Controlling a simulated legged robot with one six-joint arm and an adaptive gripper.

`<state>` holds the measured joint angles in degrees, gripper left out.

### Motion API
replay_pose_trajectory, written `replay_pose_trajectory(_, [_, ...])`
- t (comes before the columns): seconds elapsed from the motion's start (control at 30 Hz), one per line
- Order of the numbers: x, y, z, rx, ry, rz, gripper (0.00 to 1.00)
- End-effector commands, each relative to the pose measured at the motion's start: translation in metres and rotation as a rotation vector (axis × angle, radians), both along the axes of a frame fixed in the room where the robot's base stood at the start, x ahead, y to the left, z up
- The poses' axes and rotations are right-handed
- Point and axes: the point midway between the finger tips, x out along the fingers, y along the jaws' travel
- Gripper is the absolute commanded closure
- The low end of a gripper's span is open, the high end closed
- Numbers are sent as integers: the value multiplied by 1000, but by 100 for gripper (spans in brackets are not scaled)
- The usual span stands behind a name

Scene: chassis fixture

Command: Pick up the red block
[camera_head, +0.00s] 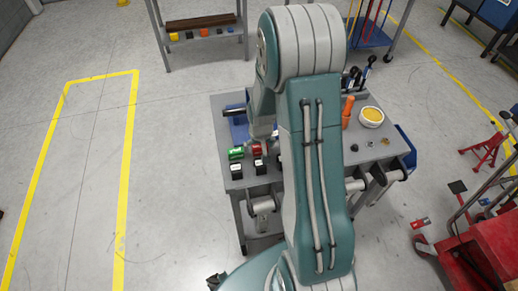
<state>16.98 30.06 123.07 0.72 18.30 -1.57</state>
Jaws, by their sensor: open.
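The red block (257,149) sits near the front left of the grey cart top (222,121). It is small in the head view and partly covered from above by the end of my arm. My gripper (262,140) points down right at or just above the red block. Its fingers are tiny and partly hidden, but the jaws are open. I cannot tell whether the fingers touch the block or stand around it.
A green block (236,154) lies left of the red one. Black blocks (237,171) and (259,166) stand in front. A yellow-topped round container (371,116) and an orange tool (347,112) are at right. My arm hides the cart's middle.

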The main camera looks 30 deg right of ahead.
Motion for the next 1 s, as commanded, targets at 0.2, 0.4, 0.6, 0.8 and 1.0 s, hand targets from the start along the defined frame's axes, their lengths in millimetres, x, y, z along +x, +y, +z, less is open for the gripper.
replay_pose_trajectory(0.2, [0,1,0,-2,0,1,9])
replay_pose_trajectory(0.4, [0,1,0,-2,0,1,59])
replay_pose_trajectory(0.6, [0,1,0,-1,1,1,60])
replay_pose_trajectory(0.8, [0,1,4,-2,1,1,60])
replay_pose_trajectory(1.0, [1,1,27,-3,-4,1,60])
